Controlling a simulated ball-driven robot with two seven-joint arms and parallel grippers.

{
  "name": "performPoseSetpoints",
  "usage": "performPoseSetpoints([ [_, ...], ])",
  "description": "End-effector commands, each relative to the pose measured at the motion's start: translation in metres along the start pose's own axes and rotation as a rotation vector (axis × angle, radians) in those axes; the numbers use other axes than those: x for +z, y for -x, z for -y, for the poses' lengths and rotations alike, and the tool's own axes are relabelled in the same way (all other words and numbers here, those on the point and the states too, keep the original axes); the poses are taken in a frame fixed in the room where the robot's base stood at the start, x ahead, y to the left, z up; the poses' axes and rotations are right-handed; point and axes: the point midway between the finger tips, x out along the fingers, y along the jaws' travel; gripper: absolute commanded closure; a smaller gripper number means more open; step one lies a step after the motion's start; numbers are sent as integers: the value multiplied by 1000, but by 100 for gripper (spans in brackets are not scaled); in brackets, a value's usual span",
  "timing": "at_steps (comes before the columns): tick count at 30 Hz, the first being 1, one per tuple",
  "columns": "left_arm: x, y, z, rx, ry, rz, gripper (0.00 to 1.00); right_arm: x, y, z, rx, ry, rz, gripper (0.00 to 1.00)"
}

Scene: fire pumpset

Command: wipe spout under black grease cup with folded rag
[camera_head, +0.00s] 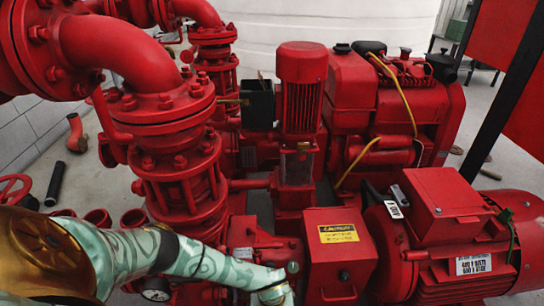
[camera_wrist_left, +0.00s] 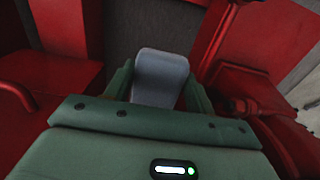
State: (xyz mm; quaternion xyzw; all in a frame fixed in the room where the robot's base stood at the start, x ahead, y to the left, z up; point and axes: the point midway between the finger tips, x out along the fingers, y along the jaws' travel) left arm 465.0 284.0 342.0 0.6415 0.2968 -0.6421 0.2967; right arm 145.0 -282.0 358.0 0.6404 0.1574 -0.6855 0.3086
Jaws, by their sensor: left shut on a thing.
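My left arm comes in from the left in the head view. Its wrist end (camera_head: 272,284) is at the bottom edge, in front of the red pump casing, and its fingers are not visible there. In the left wrist view my left gripper (camera_wrist_left: 160,95) has its two green fingers on either side of a grey-blue, rounded pad, which looks like the folded rag (camera_wrist_left: 161,72). The gripper is shut on it. Red metal surfaces lie around the rag; I cannot tell whether it touches any. I cannot make out the black grease cup or its spout for certain. My right gripper is not in view.
A red box with a yellow caution label (camera_head: 338,233) stands just right of my left wrist. A red flanged pipe column (camera_head: 183,170) rises behind my forearm. A red motor (camera_head: 450,240) is at the right. Open floor (camera_head: 85,160) shows at the far left.

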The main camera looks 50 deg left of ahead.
Motion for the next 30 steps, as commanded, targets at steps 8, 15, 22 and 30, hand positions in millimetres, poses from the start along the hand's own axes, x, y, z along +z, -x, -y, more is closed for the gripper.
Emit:
performPoseSetpoints([
  [8, -6, -1, 0, -1, 0, 0, 59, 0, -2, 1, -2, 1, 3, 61],
  [15, -12, -1, 1, -2, 1, -1, 59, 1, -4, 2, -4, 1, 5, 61],
  [22, -15, -1, 2, -4, 2, -4, 59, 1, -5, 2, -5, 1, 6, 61],
  [30, -16, -10, 4, -8, 0, -5, 59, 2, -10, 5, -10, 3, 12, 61],
])
